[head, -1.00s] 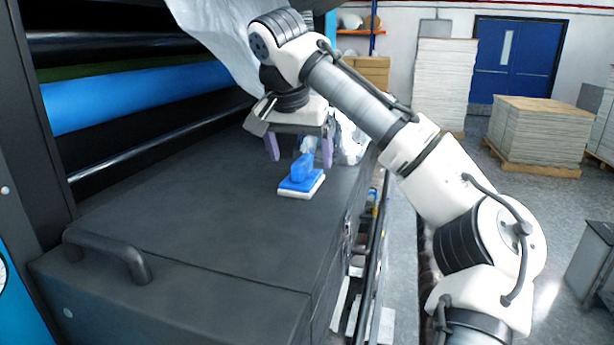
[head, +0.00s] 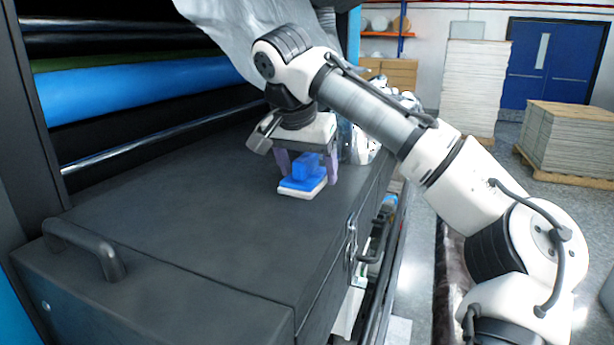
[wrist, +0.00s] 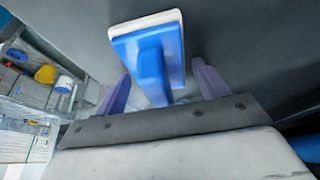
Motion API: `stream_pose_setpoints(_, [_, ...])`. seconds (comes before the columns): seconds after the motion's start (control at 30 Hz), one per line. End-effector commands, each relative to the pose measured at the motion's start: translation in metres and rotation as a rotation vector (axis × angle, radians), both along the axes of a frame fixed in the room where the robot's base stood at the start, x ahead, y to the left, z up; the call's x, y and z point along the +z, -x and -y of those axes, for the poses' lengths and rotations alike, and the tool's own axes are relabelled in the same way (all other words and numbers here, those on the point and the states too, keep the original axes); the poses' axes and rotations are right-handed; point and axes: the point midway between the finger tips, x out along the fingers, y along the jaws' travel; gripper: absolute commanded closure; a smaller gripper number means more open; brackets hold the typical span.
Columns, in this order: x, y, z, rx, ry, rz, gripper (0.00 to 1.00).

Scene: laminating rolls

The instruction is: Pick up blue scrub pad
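The blue scrub pad (head: 302,184) has a blue handle on top and a white base. It rests flat on the dark machine cover (head: 190,215). My gripper (head: 306,172) points down over it, with its two purple fingers apart on either side of the handle. In the wrist view, the scrub pad (wrist: 150,50) lies ahead of and between the fingers. There my gripper (wrist: 160,84) is open, and gaps show between each finger and the handle.
A metal handle (head: 85,245) rises from the cover's near left. Blue and black rollers (head: 140,90) run along the left.

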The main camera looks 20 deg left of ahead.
Motion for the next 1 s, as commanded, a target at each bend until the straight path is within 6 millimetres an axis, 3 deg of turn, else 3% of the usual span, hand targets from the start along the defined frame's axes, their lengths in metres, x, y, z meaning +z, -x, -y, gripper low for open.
stream_pose_setpoints(0.03, [0.000,0.000,0.000,0.000,0.000,0.000,0.35])
stream_pose_setpoints(0.3, [0.000,0.000,0.000,0.000,0.000,0.000,0.66])
stream_pose_setpoints(0.67, [0.005,0.000,-0.001,0.000,-0.001,0.001,0.66])
stream_pose_setpoints(0.97, [0.037,0.001,0.000,-0.001,0.000,0.004,0.66])
stream_pose_setpoints(1.0, [0.033,0.011,0.000,0.003,0.003,0.005,0.66])
